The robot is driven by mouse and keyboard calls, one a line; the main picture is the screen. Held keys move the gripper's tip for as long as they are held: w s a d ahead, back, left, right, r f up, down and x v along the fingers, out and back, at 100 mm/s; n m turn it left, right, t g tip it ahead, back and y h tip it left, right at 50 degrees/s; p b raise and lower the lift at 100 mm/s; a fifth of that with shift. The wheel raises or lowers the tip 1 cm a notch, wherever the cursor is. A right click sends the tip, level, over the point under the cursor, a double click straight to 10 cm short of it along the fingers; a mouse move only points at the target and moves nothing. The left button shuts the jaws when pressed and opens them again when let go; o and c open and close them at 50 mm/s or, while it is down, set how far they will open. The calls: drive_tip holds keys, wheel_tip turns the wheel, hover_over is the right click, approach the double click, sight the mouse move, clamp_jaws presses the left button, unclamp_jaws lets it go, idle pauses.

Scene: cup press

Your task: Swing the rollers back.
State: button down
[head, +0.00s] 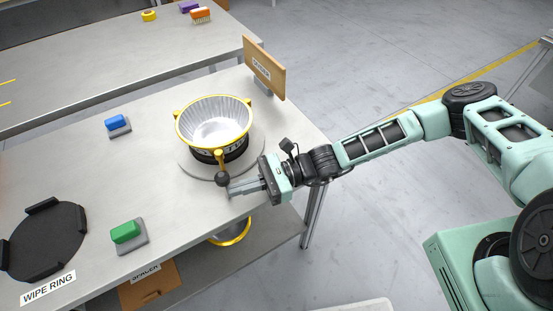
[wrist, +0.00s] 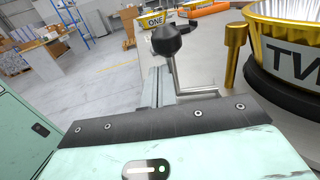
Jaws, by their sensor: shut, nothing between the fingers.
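A silver cup with a yellow rim (head: 213,122) sits on a round grey base (head: 188,165) near the table's right edge. Its dark lettered band also shows in the wrist view (wrist: 292,62). Yellow roller-like parts stand around the rim, one at the front (head: 219,160); it seems to be the yellow post in the wrist view (wrist: 234,55). A lever with a black ball knob (head: 222,178) stands in front of the cup; the knob (wrist: 167,40) is ahead of my fingers in the wrist view. My gripper (head: 234,190) is shut and empty beside the knob; contact is unclear.
A green button (head: 125,232) and a blue button (head: 115,122) are on the table (head: 70,150). A black ring plate (head: 45,240) lies at left above a "WIPE RING" label. An upright wooden board (head: 263,68) stands behind the cup. Another yellow-rimmed vessel (head: 232,233) is below the tabletop.

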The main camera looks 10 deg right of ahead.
drive_tip(key=x, duration=0.6)
drive_tip(key=shift+w+a+p, duration=0.2)
drive_tip(key=shift+a+p, duration=0.1)
drive_tip(key=shift+a, duration=0.1)
drive_tip(key=a, duration=0.3)
drive_tip(key=w+a+b, duration=0.1)
drive_tip(key=a, duration=0.2)
drive_tip(key=shift+w+f, duration=0.1)
drive_tip(key=shift+w, duration=0.1)
drive_tip(key=shift+w+a, duration=0.25)
drive_tip(key=shift+a, duration=0.35)
drive_tip(key=shift+w+a, duration=0.25)
drive_tip(key=shift+a, duration=0.3)
